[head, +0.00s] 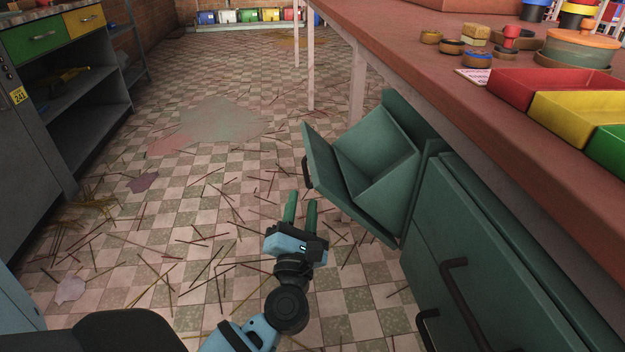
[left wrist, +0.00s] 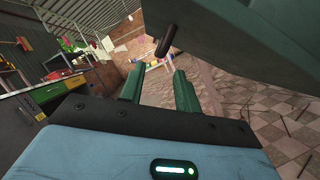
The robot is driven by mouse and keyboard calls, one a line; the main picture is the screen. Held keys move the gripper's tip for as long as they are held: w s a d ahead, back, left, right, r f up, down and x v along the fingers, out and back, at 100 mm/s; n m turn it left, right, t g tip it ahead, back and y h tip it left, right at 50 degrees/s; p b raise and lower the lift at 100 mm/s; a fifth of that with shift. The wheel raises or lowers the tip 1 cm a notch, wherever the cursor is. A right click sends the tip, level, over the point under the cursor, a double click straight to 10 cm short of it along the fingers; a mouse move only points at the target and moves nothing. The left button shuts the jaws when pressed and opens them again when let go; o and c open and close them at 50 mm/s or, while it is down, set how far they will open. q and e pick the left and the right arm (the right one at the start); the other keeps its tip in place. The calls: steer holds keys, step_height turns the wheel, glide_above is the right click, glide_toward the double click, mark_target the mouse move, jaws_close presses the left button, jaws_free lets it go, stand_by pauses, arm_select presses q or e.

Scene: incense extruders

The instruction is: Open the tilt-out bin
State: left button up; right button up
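The green tilt-out bin (head: 345,188) under the red workbench is tilted outward, and its inside shows from above. Its dark handle (head: 306,172) is on the front panel's left side; it also shows in the left wrist view (left wrist: 166,41). My left gripper (head: 301,199) is just below and in front of the bin's front panel, with its two green fingers apart. In the left wrist view the fingers (left wrist: 157,84) are open with nothing between them, and the handle is beyond their tips, apart from them. My right gripper is not in view.
The workbench top (head: 420,75) holds red, yellow and green trays and small round items. Green drawers (head: 500,260) with dark handles stand right of the bin. Grey shelving (head: 70,90) stands at the left. The checkered floor between has scattered sticks.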

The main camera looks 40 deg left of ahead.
mark_target(306, 173)
arm_select(q)
steer(key=shift+r, duration=0.2)
steer(key=x, duration=0.6)
steer(key=shift+w+a+b, duration=0.1)
steer(key=shift+w+b, duration=0.15)
steer(key=shift+b, duration=0.1)
steer(key=shift+w+a+r, duration=0.15)
steer(key=shift+w+a, duration=0.1)
steer(key=shift+w, duration=0.1)
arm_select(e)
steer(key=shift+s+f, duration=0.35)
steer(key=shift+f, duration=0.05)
